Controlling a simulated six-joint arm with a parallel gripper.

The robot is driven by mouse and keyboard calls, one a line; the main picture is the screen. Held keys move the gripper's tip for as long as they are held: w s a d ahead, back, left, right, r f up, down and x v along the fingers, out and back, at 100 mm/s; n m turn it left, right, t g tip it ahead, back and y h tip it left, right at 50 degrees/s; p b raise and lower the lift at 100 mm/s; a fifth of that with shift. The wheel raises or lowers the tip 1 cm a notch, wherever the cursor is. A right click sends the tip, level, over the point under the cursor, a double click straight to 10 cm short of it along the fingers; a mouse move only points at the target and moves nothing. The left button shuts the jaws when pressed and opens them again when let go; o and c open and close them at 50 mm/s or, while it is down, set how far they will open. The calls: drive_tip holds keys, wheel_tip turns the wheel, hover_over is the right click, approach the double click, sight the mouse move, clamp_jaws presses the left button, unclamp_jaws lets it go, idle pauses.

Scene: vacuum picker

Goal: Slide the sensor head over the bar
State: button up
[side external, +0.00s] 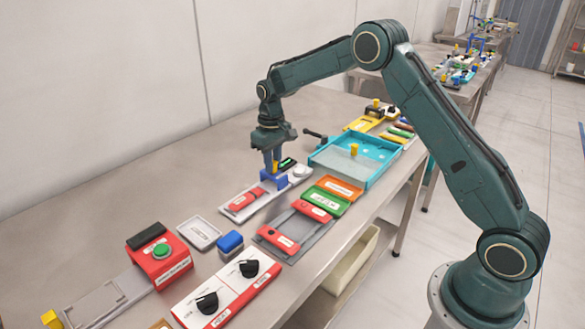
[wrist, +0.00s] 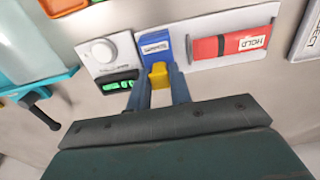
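The sensor head is a blue block (wrist: 155,46) with a white label and a yellow tab (wrist: 159,76). In the side view the blue sensor head (side external: 274,181) looks like a small arch standing across a pale plate. My gripper (wrist: 159,82) has its two blue-grey fingers on either side of the yellow tab and appears shut on it. In the side view my gripper (side external: 272,166) points straight down over the head. A red bar marked HOLD (wrist: 235,43) lies on the white plate (wrist: 206,64), beside the blue block; it also shows in the side view (side external: 244,200).
A white knob (wrist: 102,50) and a green-lit display (wrist: 118,86) sit at the plate's other end. A teal tray (side external: 371,176), red and green blocks (side external: 325,201), a grey tray (side external: 199,233) and a blue box (side external: 230,243) stand around. Some bare bench lies behind the plate.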

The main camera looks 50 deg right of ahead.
clamp_jaws()
drive_tip(key=a, duration=1.1)
drive_tip(key=shift+o, duration=1.8)
unclamp_jaws()
drive_tip(key=shift+a, duration=0.15)
drive_tip(key=shift+o, duration=0.5)
drive_tip(key=shift+r, duration=0.15)
